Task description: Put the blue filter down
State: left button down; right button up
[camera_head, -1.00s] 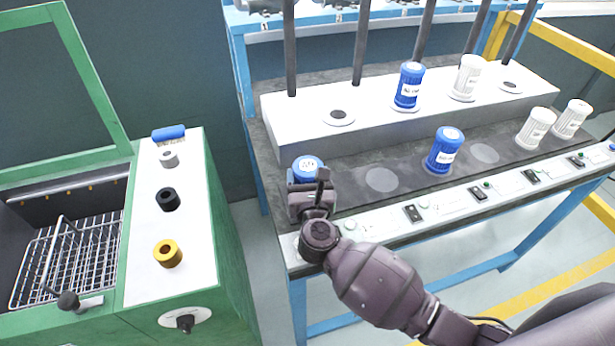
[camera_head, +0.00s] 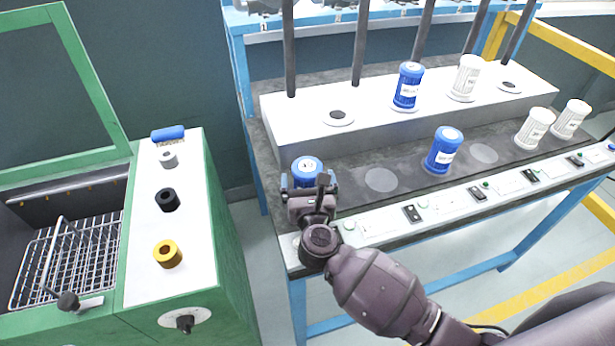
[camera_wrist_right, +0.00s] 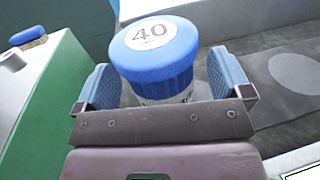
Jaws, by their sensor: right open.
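The blue filter (camera_head: 306,169) stands upright at the left end of the bench's dark front strip. Its blue cap, marked 40, shows large in the right wrist view (camera_wrist_right: 155,48). My right gripper (camera_head: 309,184) is open around it, with one blue-padded finger on each side. In the right wrist view a gap shows between the filter and each finger (camera_wrist_right: 165,82). The filter's base is hidden behind the gripper. My left gripper is not in view.
Other blue filters stand on the white raised block (camera_head: 407,88) and the front strip (camera_head: 443,151). White filters (camera_head: 466,78) stand farther right. Dark vertical rods rise behind. A green machine (camera_head: 236,255) with a wire basket (camera_head: 75,262) is left of the bench.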

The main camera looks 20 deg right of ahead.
jog(key=s, duration=0.3)
jog(key=s+a, duration=0.1)
jog(key=s, duration=0.6)
jog(key=shift+a, duration=0.35)
jog(key=shift+s, duration=0.25)
